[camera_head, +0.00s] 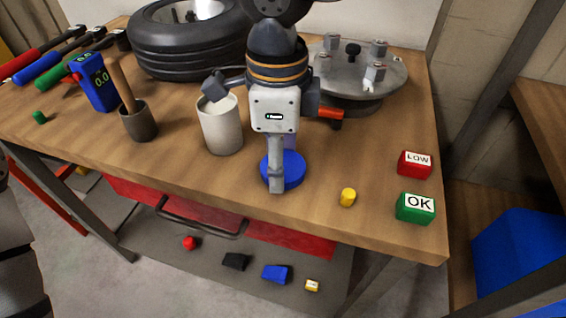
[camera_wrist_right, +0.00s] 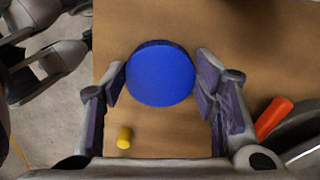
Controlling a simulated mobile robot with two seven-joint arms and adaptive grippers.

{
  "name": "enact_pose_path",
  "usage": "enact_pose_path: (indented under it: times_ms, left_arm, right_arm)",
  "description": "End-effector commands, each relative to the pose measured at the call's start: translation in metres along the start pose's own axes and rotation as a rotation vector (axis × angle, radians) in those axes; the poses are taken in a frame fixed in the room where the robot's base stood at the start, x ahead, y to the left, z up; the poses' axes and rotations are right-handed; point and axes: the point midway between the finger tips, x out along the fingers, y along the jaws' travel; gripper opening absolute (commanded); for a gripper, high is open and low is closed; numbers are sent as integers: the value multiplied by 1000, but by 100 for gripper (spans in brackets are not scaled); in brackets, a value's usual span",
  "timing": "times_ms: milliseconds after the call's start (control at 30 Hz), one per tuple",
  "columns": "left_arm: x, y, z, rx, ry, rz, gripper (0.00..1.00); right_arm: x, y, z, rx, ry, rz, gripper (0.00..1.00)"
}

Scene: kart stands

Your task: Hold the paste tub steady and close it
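The paste tub is a cream cup (camera_head: 221,126), upright on the bench, with its top partly hidden by a grey block on my right wrist. The round blue lid (camera_head: 293,171) lies flat on the bench to the right of the tub, near the front edge. My right gripper (camera_head: 282,178) points down over the lid. In the right wrist view the blue lid (camera_wrist_right: 160,74) is between the spread fingers (camera_wrist_right: 160,82), with small gaps at both sides.
A tyre (camera_head: 185,45) and a metal hub plate (camera_head: 358,75) are behind. A yellow cylinder (camera_head: 348,197), red LOW block (camera_head: 415,165) and green OK block (camera_head: 415,208) are right.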

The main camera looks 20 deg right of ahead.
Motion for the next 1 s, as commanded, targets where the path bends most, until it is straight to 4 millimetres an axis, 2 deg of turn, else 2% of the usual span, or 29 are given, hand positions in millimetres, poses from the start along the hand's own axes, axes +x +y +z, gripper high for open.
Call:
enact_pose_path:
  times_ms: [400,533,633,800,867,1000]
  left_arm:
    - [0,0,0,0,2,0,40]
    - [-3,0,-2,0,10,0,40]
    - [-7,0,-5,0,24,1,40]
    - [-21,1,-16,1,72,3,40]
    - [-18,1,-14,1,65,3,40]
    - [-17,1,-13,0,60,2,40]
  right_arm:
    - [-3,0,0,1,-1,0,43]
    - [-16,-1,0,3,-2,-2,43]
    - [-37,1,1,2,-5,-2,43]
    - [-80,36,9,-3,-6,-12,43]
    - [-93,48,13,-3,-5,-7,43]
    - [-108,85,22,-4,1,0,43]
